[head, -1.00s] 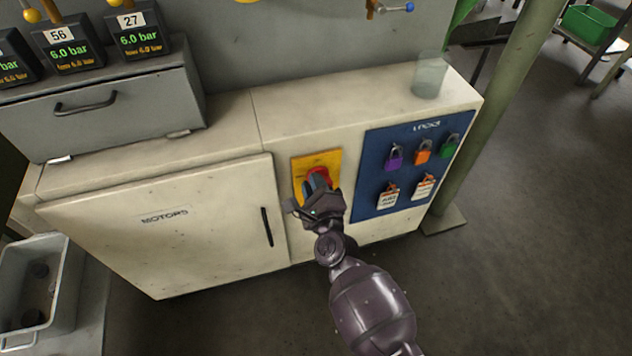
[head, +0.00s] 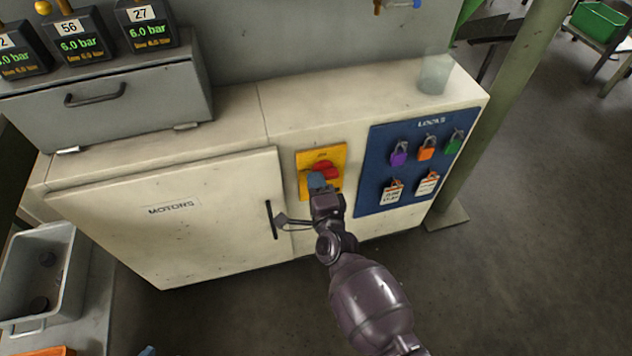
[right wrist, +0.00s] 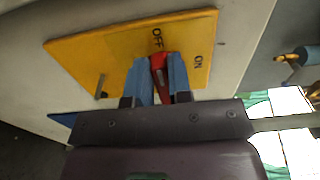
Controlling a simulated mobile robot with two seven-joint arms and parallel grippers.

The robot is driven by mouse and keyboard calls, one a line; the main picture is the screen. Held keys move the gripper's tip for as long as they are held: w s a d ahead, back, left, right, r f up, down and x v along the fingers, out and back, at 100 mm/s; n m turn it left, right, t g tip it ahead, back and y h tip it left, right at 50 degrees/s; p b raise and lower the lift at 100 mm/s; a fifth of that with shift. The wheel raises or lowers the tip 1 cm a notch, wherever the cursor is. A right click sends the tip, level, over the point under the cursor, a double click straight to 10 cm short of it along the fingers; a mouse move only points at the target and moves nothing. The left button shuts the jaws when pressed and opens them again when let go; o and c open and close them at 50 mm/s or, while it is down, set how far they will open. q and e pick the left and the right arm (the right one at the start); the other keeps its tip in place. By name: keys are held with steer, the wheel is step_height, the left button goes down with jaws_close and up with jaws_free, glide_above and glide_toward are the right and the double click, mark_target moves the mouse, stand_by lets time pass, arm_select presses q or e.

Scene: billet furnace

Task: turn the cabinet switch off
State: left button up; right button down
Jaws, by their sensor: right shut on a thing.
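The cabinet switch is a red handle (head: 325,168) on a yellow plate (head: 338,157) on the cabinet front. My right gripper (head: 318,181) is at the plate, its blue fingers partly covering the handle. In the right wrist view, the red handle (right wrist: 159,65) sits between the two blue fingers of my right gripper (right wrist: 157,78), which is shut on it. There the handle's visible end points toward the OFF label (right wrist: 157,38); the ON label (right wrist: 198,62) lies to its right. My left gripper does not show.
The MOTORS door (head: 170,225) with a black handle (head: 271,220) is left of the switch. A blue LOCKS board (head: 375,170) with padlocks and tags is to its right. A clear cup (head: 434,75) stands on the cabinet top. A grey bin (head: 72,280) is at lower left.

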stand_by(0.4)
steer(key=c, duration=1)
jaws_free()
steer(key=shift+c, duration=0.2)
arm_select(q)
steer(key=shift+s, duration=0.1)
arm_select(e)
steer(key=shift+s, duration=0.15)
